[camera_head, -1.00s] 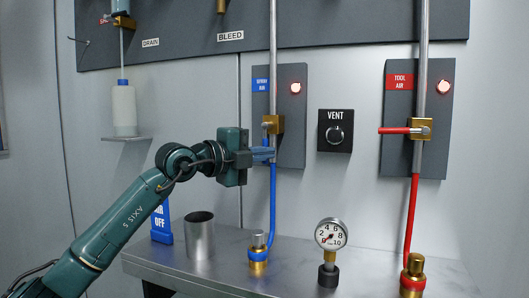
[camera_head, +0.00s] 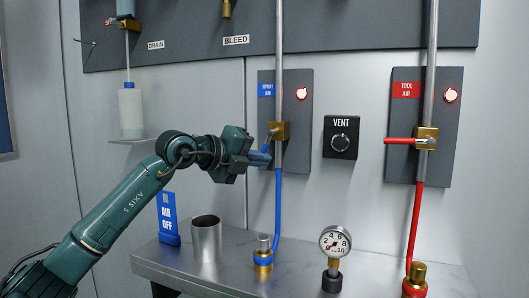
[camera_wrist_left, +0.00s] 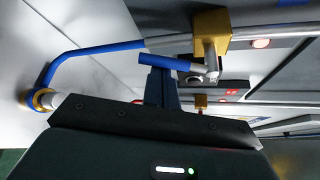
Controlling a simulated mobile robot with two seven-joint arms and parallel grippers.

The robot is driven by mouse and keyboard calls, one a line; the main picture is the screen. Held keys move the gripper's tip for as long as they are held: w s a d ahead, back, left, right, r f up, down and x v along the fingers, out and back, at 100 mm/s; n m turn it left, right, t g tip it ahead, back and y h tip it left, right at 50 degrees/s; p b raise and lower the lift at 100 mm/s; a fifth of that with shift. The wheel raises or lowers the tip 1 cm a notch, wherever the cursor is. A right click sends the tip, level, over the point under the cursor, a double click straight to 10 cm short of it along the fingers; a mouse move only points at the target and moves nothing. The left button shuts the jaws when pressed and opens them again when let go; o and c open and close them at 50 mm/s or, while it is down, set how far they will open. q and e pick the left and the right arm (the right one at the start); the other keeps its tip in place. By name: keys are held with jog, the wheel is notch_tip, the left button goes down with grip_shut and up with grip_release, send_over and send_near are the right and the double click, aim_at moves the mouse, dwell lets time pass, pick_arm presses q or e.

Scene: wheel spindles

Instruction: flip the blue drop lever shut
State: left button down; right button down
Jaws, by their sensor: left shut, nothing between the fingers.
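The blue drop lever (camera_head: 267,146) hangs down and to the left from a brass valve (camera_head: 280,131) on the vertical pipe under the SPRAY AIR label. In the left wrist view the blue lever (camera_wrist_left: 165,62) crosses just beyond my fingertips, with the brass valve (camera_wrist_left: 210,28) above it to the right. My left gripper (camera_head: 259,158) is shut and empty, its fingertips at the lever's lower end. In the left wrist view the fingers (camera_wrist_left: 161,84) meet the lever's outline; I cannot tell whether they touch it. My right gripper is not in view.
A red lever (camera_head: 400,141) sticks out left from the TOOL AIR valve (camera_head: 426,138). A VENT knob (camera_head: 340,144) sits between the panels. A metal cup (camera_head: 206,241), a blue AIR OFF sign (camera_head: 168,218) and a gauge (camera_head: 335,240) stand on the shelf (camera_head: 180,266) below.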

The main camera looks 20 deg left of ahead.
pick_arm(q)
jog(key=a+r+m+g+y+p, duration=0.1)
jog(key=a+r+m+y+p, duration=0.3)
jog(key=m+y, duration=0.2)
jog(key=shift+r+m+y+p, duration=0.3)
jog(key=shift+r+m+p, duration=0.1)
jog(key=shift+m, duration=0.2)
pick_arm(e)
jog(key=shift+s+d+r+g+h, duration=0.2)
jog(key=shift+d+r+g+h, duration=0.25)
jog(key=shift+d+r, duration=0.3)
pick_arm(q)
jog(key=shift+w+r, duration=0.1)
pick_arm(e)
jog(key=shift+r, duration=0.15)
